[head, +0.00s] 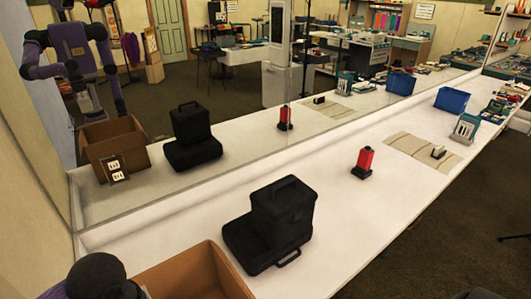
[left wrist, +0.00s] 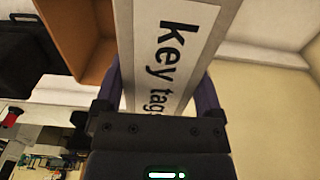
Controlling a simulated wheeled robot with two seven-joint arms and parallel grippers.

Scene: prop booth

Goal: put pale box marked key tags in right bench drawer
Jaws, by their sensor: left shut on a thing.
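The pale box (left wrist: 178,40) marked key tags is between the two purple fingers of my left gripper (left wrist: 161,82) in the left wrist view. The gripper is shut on it, and the label faces the camera. In the head view only a dark, rounded part of my left arm shows at the bottom left; the fingers and the box are out of sight there. My right gripper is not in view. I cannot make out a bench drawer in either view.
An open brown carton (head: 205,272) stands on the white bench (head: 345,235) near my left arm; it also shows in the left wrist view (left wrist: 90,62). Black cases (head: 275,220), a red item (head: 363,162), a mat (head: 405,147) and a blue bin (head: 452,99) stand further along. A mirror backs the bench.

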